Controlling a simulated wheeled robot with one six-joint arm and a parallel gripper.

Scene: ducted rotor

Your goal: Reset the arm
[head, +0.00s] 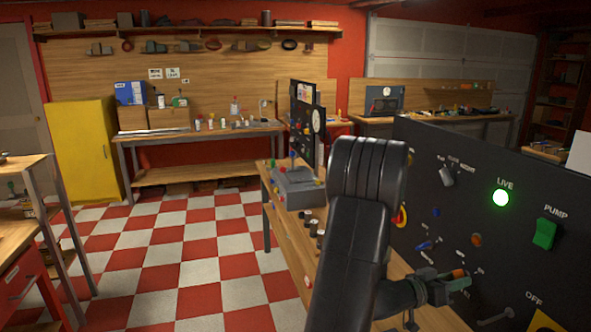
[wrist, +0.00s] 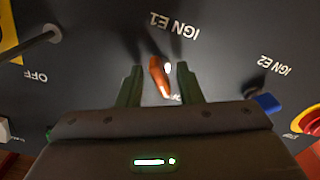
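My arm reaches across the workbench toward a dark control panel (head: 470,215) at the right of the head view. My gripper (head: 457,281) is at the lower part of this panel. In the wrist view my gripper (wrist: 160,75) is open, with one finger on each side of an orange switch lever (wrist: 159,77) at the label IGN E1. Gaps show between the lever and both fingers. Nothing is held. The lever's lower end is close to the gripper body; I cannot tell whether they touch.
The panel has a lit green LIVE lamp (head: 501,198), a green PUMP switch (head: 544,234) and a blue IGN E2 lever (wrist: 265,103). A red knob (wrist: 308,121) is near it. A grey box (head: 299,188) sits on the bench. The checkered floor (head: 190,262) at left is clear.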

